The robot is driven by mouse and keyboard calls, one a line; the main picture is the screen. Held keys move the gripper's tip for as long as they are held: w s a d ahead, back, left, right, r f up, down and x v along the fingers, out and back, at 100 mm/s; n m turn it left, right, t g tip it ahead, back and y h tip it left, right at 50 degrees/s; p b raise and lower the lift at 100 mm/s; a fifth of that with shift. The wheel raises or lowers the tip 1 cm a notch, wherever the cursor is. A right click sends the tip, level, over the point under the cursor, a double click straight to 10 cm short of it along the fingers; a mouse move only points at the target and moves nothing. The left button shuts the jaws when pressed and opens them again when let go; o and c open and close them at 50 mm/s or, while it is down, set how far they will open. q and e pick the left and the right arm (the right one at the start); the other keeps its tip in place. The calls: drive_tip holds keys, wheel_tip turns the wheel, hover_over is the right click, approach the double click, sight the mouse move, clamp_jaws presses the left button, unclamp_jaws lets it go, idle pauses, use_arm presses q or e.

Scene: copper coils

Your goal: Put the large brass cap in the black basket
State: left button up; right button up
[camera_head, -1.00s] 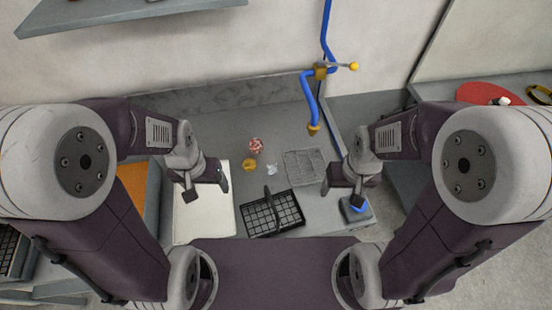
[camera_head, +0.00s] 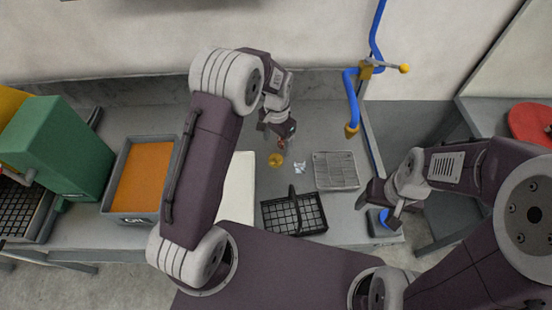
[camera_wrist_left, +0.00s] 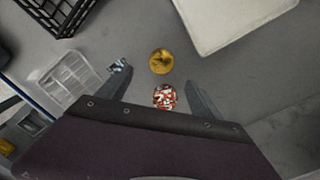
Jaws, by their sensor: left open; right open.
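The brass cap (camera_head: 276,160) is a small round golden piece on the grey worktop, also seen in the left wrist view (camera_wrist_left: 161,61). The black basket (camera_head: 296,214) is a wire-like box with an upright handle, in front of the cap; a corner shows in the left wrist view (camera_wrist_left: 52,14). My left gripper (camera_head: 284,138) is open over the worktop, just behind the cap. My right gripper (camera_head: 378,198) is open and empty at the worktop's right.
A crumpled silvery piece (camera_head: 300,168) lies right of the cap. A grey mesh tray (camera_head: 336,171) stands farther right, near a blue pipe (camera_head: 352,85). A white board (camera_head: 238,190) lies left of the basket. An orange-filled bin (camera_head: 143,178) stands farther left.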

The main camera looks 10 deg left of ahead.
sight(276, 159)
use_arm(q)
wheel_tip(276, 159, down, 3)
drive_tip(key=shift+s+f+p, duration=0.1)
drive_tip(key=shift+f+p, duration=0.1)
drive_tip(key=shift+p, duration=0.1)
drive_tip(key=shift+f, duration=0.15)
drive_tip(key=f, duration=0.2)
drive_tip(key=f+p, duration=0.1)
drive_tip(key=f, duration=0.1)
drive_tip(key=shift+a+f, duration=0.2)
drive_tip(key=shift+f, duration=0.4)
drive_tip(key=c, duration=1.5)
